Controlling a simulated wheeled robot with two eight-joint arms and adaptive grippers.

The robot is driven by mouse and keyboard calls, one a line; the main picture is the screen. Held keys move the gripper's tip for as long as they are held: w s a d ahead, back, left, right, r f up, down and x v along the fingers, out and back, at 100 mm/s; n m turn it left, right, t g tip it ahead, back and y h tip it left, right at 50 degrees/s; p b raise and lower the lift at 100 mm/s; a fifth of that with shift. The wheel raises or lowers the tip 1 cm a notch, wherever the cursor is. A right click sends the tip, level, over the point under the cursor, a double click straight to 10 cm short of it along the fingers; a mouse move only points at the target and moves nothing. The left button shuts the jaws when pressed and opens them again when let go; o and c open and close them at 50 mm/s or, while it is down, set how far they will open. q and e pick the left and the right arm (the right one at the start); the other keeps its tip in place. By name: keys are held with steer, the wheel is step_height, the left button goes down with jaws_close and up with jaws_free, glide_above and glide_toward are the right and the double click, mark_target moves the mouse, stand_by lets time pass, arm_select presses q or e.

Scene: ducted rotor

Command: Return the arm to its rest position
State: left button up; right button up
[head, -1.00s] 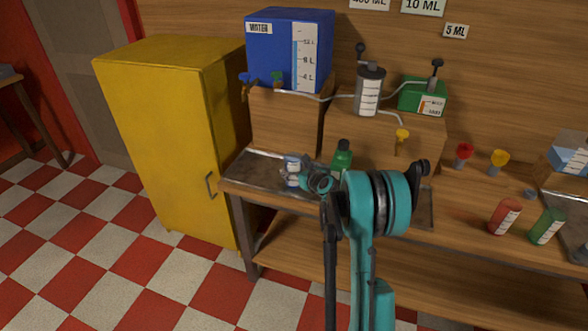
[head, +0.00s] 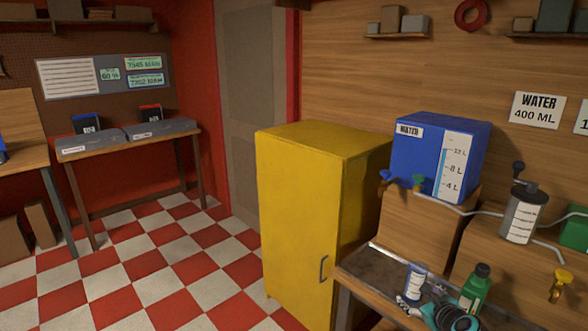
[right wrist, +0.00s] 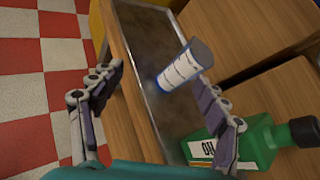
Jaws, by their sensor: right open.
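My right gripper (head: 410,303) is at the lower right of the head view, low over the metal tray (head: 385,272). In the right wrist view its two fingers (right wrist: 160,78) are spread apart and hold nothing. A white graduated cylinder (head: 415,281) with blue marks stands on the tray just beyond the fingers. It also shows in the right wrist view (right wrist: 183,66), ahead of the fingers and not gripped. A green bottle (head: 475,290) stands right of the gripper; in the right wrist view it is beside the right finger (right wrist: 262,142), touching or not I cannot tell. My left gripper is not in view.
A yellow cabinet (head: 300,215) stands left of the bench. A blue water tank (head: 435,160) sits on a wooden box (head: 415,222) behind the tray. A pump cylinder (head: 521,215) and yellow tap (head: 561,284) are at right. Checkered floor (head: 150,275) at left is open.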

steer(key=s+a+r+n+g+y, duration=0.1)
steer(key=s+a+n+g, duration=0.1)
steer(key=s+a+n, duration=0.5)
steer(key=s+a+r+n+g, duration=0.15)
steer(key=s+a+n, duration=0.25)
steer(key=a+n, duration=0.5)
steer(key=s+a+f+n+g, duration=0.1)
steer(key=s+a+n, duration=0.1)
steer(key=s+n, duration=0.5)
steer(key=s+a+f+n+g+h, duration=0.1)
steer(key=s+a+n, duration=0.2)
steer(key=s+n, duration=0.5)
steer(key=shift+f+n, duration=0.15)
steer(key=shift+n, duration=0.15)
steer(key=shift+s, duration=0.1)
